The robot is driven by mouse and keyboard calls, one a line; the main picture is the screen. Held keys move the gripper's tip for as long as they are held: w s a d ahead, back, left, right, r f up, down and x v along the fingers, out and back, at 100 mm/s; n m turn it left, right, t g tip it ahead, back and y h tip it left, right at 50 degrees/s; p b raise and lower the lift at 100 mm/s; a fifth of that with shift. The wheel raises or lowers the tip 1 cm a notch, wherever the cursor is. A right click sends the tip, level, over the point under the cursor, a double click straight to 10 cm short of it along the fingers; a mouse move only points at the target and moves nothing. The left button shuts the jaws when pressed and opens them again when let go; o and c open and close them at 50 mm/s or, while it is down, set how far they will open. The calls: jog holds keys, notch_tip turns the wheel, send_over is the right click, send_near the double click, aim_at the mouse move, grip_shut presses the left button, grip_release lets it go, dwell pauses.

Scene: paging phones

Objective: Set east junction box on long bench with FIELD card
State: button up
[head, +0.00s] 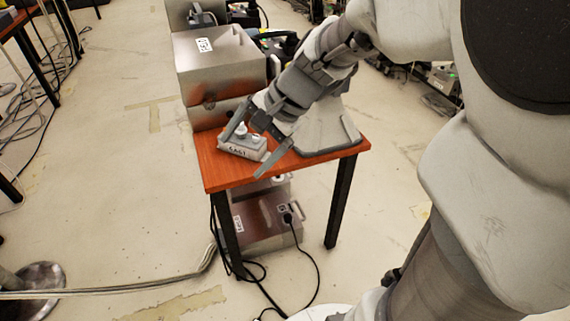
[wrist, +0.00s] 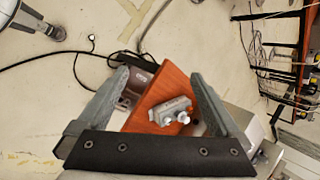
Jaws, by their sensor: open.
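The east junction box (head: 240,147), a small grey box with white knobs and a label reading EAST, sits on the orange-topped bench (head: 222,179) near its front left edge. A white FIELD card (head: 205,45) is on a large silver case (head: 215,75) at the back of that bench. My gripper (head: 244,155) is open, its two fingers on either side of the junction box in the head view. In the wrist view, the junction box (wrist: 171,110) shows between the spread fingers of my gripper (wrist: 160,76). I cannot tell whether either finger touches it.
A grey wedge-shaped unit (head: 325,130) stands on the bench's right side. Another silver case (head: 258,215) with a plugged cable sits under the bench. Cables (head: 205,262) run across the floor. A dark table (head: 20,25) stands at far left. The floor left of the bench is mostly open.

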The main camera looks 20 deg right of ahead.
jog(key=s+d+r+n+t+h, duration=0.1)
jog(key=s+d+r+n+h, duration=0.15)
jog(key=s+n, duration=0.35)
jog(key=s+d+r+n+t+h, duration=0.1)
jog(key=s+d+n+h, duration=0.15)
jog(key=s+n, duration=0.4)
notch_tip(320, 180, up, 20)
jog(key=s+a+m+p, duration=0.1)
jog(key=p, duration=1.9)
jog(key=shift+s+r+m+h, duration=0.15)
jog(key=shift+s+m+h, duration=0.15)
jog(key=shift+m, duration=0.05)
